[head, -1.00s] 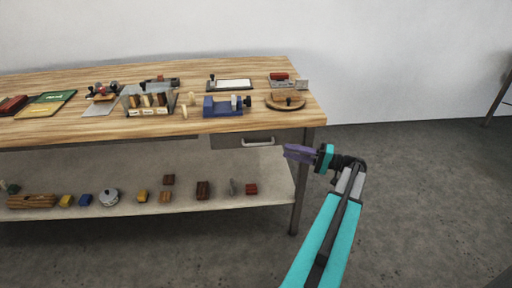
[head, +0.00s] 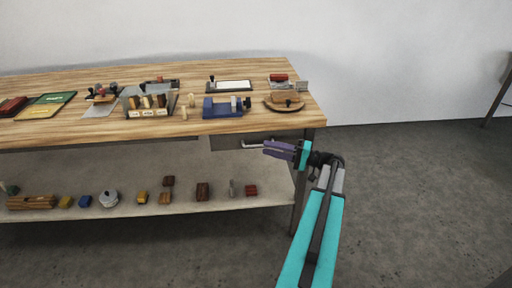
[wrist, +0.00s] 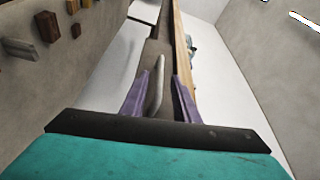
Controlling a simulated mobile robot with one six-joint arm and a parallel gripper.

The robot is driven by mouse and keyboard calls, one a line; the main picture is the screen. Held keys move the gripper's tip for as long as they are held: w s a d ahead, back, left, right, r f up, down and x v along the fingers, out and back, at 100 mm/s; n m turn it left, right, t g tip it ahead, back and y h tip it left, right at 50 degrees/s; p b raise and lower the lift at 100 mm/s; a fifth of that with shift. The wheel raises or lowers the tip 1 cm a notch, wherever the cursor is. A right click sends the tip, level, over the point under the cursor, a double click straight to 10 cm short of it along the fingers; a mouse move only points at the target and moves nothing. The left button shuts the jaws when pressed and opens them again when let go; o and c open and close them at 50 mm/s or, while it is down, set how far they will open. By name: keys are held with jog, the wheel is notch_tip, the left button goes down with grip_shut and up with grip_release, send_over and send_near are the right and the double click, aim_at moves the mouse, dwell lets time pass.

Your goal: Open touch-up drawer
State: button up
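The grey touch-up drawer (head: 222,141) sits under the right end of the wooden bench top and looks closed. Its pale bar handle (head: 252,146) is partly hidden by my gripper (head: 265,149), which points left at it. In the wrist view, the handle (wrist: 155,84) shows between the two purple fingers of my gripper (wrist: 160,90). The fingers are apart, one on each side of the handle. I see no clear contact with it.
The bench top (head: 250,122) above holds a blue vise (head: 222,107), a round wooden stand (head: 285,106) and several tools. The lower shelf (head: 225,205) carries several small blocks. A bench leg (head: 298,195) stands near my arm. The floor to the right is clear.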

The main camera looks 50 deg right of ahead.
aim_at(257, 146)
jog(key=shift+x, duration=2.85)
grip_shut()
